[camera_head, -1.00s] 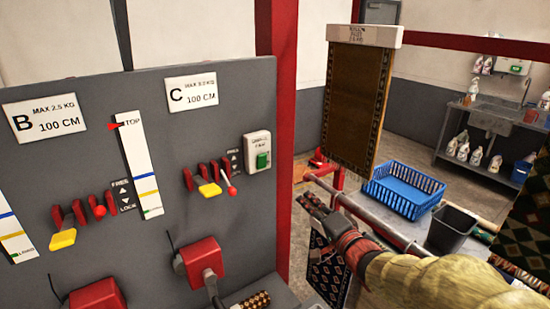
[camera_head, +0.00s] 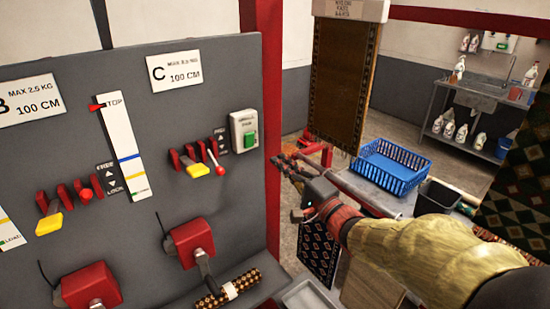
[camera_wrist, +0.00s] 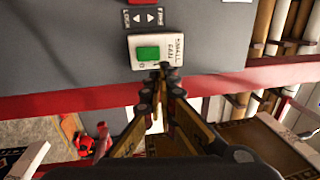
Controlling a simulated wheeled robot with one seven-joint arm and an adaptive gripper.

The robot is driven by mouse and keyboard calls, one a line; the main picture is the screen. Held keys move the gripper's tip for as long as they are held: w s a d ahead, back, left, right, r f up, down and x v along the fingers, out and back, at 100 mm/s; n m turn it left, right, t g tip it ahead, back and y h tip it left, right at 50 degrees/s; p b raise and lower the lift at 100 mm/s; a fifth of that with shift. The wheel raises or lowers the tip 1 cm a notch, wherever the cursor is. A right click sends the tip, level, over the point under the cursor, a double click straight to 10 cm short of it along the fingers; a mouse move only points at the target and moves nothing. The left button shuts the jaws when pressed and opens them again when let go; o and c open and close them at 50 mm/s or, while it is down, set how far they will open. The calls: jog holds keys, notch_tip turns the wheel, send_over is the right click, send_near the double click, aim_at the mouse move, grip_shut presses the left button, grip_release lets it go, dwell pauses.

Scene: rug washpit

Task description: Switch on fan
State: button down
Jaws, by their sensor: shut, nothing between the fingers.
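The fan switch is a white box with a green rocker (camera_head: 250,139) on the grey panel's right edge, labelled for a small fan. In the wrist view its green rocker (camera_wrist: 148,53) shows just beyond and left of the fingertips. My gripper (camera_head: 284,163) is right of the switch in the head view. In the wrist view my gripper (camera_wrist: 161,72) has its fingertips together and empty, close to the switch's lower right edge. I cannot tell whether they touch it. The fan itself is not identifiable.
A red post (camera_head: 272,205) borders the grey panel (camera_head: 200,110). Red levers with a yellow handle and a red-knobbed lever (camera_head: 217,166) sit left of the switch. A hanging brown rug (camera_head: 342,85) and a blue basket (camera_head: 392,168) stand behind my arm.

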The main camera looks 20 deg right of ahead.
aim_at(250, 134)
jog(key=b+x, duration=0.1)
jog(key=x, duration=1.1)
jog(key=shift+w, duration=0.1)
jog(key=shift+r, duration=0.1)
jog(key=shift+w+a+r+g+p, duration=0.1)
jog(key=shift+w+r+g+p, duration=0.2)
jog(key=shift+p, duration=0.85)
jog(key=p, duration=0.3)
jog(key=shift+w+r+g+h, duration=0.2)
jog(key=shift+g+h, duration=0.1)
jog(key=shift+g, duration=0.1)
jog(key=shift+f, duration=0.4)
jog(key=shift+a, duration=0.1)
